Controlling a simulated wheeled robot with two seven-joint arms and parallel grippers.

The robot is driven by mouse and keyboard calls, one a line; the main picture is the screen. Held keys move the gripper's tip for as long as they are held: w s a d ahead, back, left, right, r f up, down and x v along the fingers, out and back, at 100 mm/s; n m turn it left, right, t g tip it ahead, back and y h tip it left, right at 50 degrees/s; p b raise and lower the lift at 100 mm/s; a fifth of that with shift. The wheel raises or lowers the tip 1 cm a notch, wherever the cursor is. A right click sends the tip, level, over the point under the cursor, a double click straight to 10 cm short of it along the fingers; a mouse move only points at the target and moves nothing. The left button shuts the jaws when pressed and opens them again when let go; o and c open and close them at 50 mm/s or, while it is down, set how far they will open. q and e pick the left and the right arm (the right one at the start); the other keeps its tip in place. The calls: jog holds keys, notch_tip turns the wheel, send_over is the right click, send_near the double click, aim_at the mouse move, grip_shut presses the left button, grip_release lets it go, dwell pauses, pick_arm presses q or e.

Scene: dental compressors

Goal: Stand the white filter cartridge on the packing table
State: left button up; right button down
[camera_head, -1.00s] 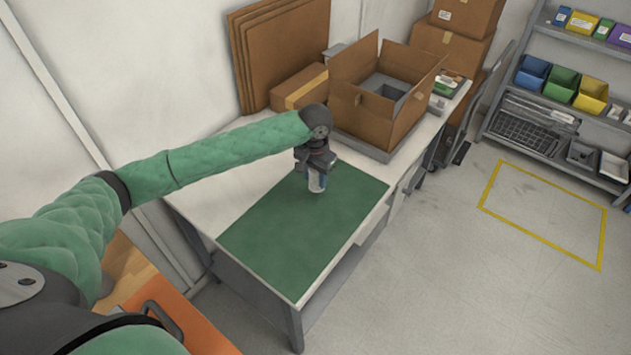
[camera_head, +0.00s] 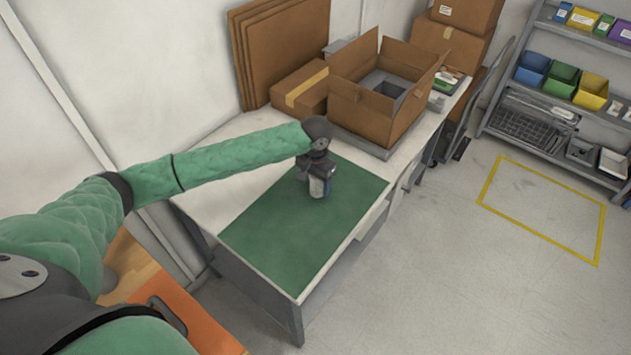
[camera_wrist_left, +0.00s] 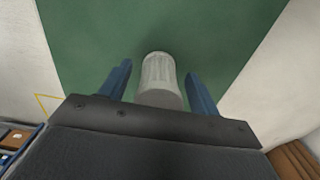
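The white filter cartridge (camera_head: 317,188) is on the green mat of the packing table (camera_head: 228,190), below my left gripper, and looks upright. In the left wrist view the ribbed cartridge (camera_wrist_left: 158,72) is between the two blue fingers of my left gripper (camera_wrist_left: 158,70). A gap shows on each side of it, so the fingers are open and apart from it. In the head view the left gripper (camera_head: 318,186) is low over the mat and partly covers the cartridge's top. My right gripper is out of view.
An open cardboard box (camera_head: 365,110) stands on the table behind the mat, with a closed carton (camera_head: 300,92) beside it. Flat cardboard sheets (camera_head: 280,45) lean on the wall. The front of the mat (camera_head: 290,250) is clear. Shelves (camera_head: 565,100) stand at the right.

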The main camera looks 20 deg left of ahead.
pick_arm(q)
jog(key=shift+r, duration=0.15)
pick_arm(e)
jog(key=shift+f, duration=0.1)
pick_arm(q)
jog(key=shift+r+b, duration=0.3)
jog(key=shift+r, duration=0.05)
notch_tip(320, 180, up, 10)
jog(key=b, duration=0.3)
jog(key=shift+r, duration=0.65)
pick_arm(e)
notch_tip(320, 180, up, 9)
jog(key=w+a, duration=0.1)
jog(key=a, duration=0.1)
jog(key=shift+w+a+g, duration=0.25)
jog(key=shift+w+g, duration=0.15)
